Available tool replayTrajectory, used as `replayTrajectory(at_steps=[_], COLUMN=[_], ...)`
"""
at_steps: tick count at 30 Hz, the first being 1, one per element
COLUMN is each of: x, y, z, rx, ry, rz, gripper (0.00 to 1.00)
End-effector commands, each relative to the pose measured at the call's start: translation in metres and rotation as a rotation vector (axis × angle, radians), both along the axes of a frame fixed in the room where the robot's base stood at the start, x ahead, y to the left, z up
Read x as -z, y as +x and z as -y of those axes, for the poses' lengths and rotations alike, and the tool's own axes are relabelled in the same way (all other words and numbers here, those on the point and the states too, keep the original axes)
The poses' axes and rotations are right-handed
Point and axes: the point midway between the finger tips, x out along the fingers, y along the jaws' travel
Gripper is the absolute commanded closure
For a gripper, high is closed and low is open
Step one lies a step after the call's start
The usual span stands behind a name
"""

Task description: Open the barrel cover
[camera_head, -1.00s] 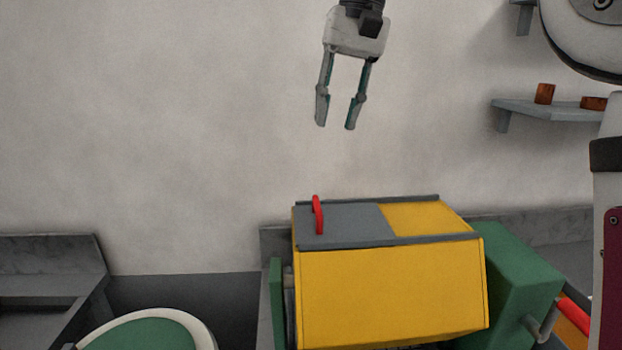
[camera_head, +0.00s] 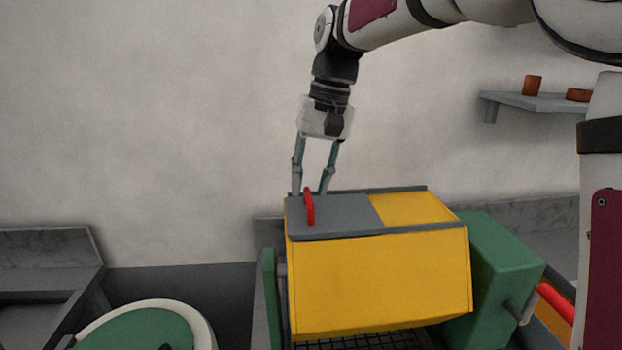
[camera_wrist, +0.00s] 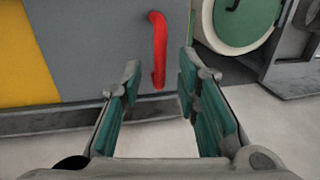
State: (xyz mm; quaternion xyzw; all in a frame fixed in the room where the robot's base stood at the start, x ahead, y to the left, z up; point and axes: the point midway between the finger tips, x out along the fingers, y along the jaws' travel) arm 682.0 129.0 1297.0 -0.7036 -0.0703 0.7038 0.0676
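The yellow barrel (camera_head: 380,280) stands at the centre of the head view. Its grey cover (camera_head: 345,213) lies flat over the left part of the top and looks closed. A red handle (camera_head: 309,207) stands up near the cover's left end. My gripper (camera_head: 310,192) points down just above and behind the handle, fingers apart and empty. In the wrist view, the red handle (camera_wrist: 159,50) lies ahead of my open fingers (camera_wrist: 158,80), its near end close to the gap between the tips. I cannot tell if they touch.
A green block (camera_head: 500,275) flanks the barrel on the right, with a red bar (camera_head: 556,302) beside it. A round green-and-white lid (camera_head: 150,325) is at the lower left. A wall shelf (camera_head: 535,101) holds small copper pieces.

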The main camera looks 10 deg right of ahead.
Motion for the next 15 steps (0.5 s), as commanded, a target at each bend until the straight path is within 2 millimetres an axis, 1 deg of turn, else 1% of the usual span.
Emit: replayTrajectory(at_steps=[3, 10, 11, 12, 14, 15], x=[0.0035, 0.0039, 0.0039, 0.0038, 0.0038, 0.0037], y=[-0.0002, 0.0001, 0.0001, 0.0001, 0.0001, 0.0001], z=[-0.0008, -0.0009, -0.0009, -0.0009, -0.0009, -0.0008], rx=[0.0, 0.0, 0.0, 0.0, 0.0, 0.0], ry=[0.0, 0.0, 0.0, 0.0, 0.0, 0.0], rz=[0.0, 0.0, 0.0, 0.0, 0.0, 0.0], gripper=[0.7, 0.7, 0.77, 0.86, 1.0, 1.0])
